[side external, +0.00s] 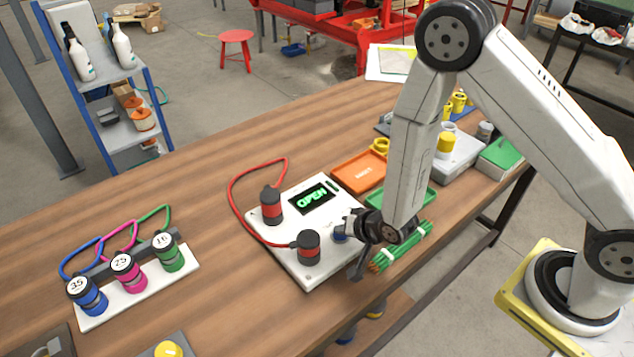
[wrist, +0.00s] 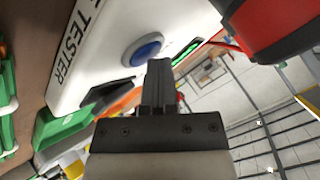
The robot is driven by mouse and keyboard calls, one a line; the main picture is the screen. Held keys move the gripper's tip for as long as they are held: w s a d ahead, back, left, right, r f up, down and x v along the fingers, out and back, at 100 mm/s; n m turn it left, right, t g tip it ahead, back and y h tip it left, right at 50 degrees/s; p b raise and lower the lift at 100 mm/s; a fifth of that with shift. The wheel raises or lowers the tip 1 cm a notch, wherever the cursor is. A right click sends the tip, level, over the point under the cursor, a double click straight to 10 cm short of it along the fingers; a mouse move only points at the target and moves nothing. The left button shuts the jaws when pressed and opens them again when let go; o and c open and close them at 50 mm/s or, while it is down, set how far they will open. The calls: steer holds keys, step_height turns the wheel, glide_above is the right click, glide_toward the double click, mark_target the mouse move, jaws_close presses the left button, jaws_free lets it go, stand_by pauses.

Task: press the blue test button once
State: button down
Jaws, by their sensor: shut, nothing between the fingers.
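The blue test button (wrist: 142,49) is a round cap in a dark ring on the white tester box (wrist: 95,55). In the side view the blue button (side external: 340,234) shows at the box's right side, partly hidden by my gripper. The box (side external: 305,262) lies on the bench, and its screen (side external: 312,199) reads OPEN in green. My gripper (side external: 350,226) is shut and empty, close beside the button. In the wrist view its closed fingertips (wrist: 159,62) appear just below and right of the button. I cannot tell whether they touch it.
Two red-and-black connectors (side external: 271,206) (side external: 308,246) joined by a red cable (side external: 232,187) stand on the box. An orange tray (side external: 358,173) and green-wired bundle (side external: 402,246) lie close by. A rack with blue, pink and green plugs (side external: 140,290) stands left. Bare bench lies between.

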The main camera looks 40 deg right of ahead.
steer(key=shift+r, duration=0.9)
steer(key=shift+r, duration=2.5)
steer(key=shift+r, duration=0.1)
steer(key=s+d+r+n+g+h, duration=0.1)
steer(key=s+d+r+n+g, duration=0.5)
steer(key=s+r, duration=0.4)
steer(key=s+d+n, duration=0.1)
steer(key=d, duration=0.1)
steer(key=shift+s+d+n+g, duration=0.3)
steer(key=shift+n, duration=0.1)
